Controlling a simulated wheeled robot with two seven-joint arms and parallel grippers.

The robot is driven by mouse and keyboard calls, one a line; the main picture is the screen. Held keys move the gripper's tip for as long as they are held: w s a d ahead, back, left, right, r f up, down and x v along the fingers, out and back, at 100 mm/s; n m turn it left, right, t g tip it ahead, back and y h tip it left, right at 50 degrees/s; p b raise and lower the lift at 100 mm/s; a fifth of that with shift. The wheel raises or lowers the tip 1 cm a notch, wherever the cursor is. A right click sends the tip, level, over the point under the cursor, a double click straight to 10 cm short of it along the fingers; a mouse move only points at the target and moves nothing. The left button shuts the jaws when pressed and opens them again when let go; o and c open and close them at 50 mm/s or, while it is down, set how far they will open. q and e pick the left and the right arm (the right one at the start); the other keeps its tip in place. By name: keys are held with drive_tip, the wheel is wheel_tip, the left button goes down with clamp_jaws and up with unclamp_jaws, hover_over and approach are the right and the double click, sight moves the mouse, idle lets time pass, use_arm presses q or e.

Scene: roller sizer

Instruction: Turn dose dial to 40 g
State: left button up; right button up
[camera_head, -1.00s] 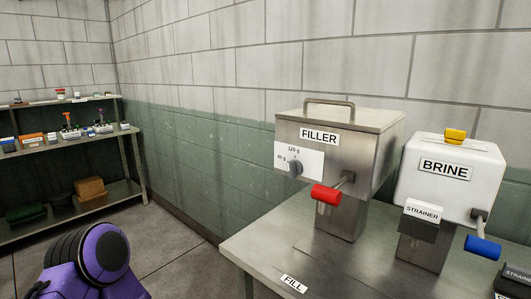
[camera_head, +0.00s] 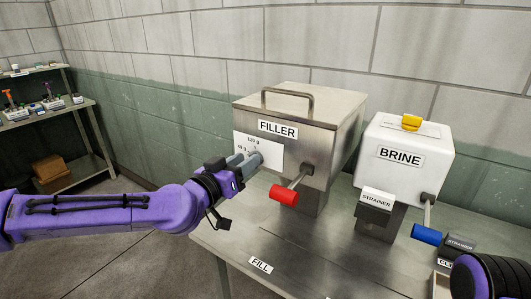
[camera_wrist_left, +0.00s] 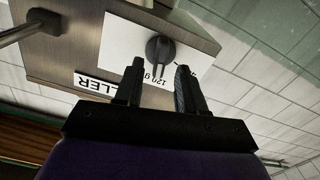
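The filler (camera_head: 318,130) is a steel box with a white dial plate (camera_head: 270,150) on its front, marked 120 g and 40 g. The dark dose dial (camera_wrist_left: 160,48) shows in the left wrist view, where the plate appears upside down. My left gripper (camera_head: 246,160) is at the plate and partly hides it in the head view. In the left wrist view the gripper (camera_wrist_left: 157,70) is open, its two fingers apart and pointing at the dial, one to each side. Contact and the dial's exact setting cannot be told. My right gripper is not in view.
A red-handled lever (camera_head: 284,194) sticks out just right of the dial plate. The white brine box (camera_head: 410,160) with a blue-handled lever (camera_head: 427,234) stands to the right. Both are on a steel table (camera_head: 225,240). A shelf (camera_head: 85,172) stands at the far left.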

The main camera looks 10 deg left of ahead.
use_arm(q)
drive_tip(key=shift+w+d+r, duration=0.15)
drive_tip(key=shift+w+r, duration=0.05)
drive_tip(key=shift+w, duration=0.35)
drive_tip(key=shift+d, duration=0.1)
clamp_jaws()
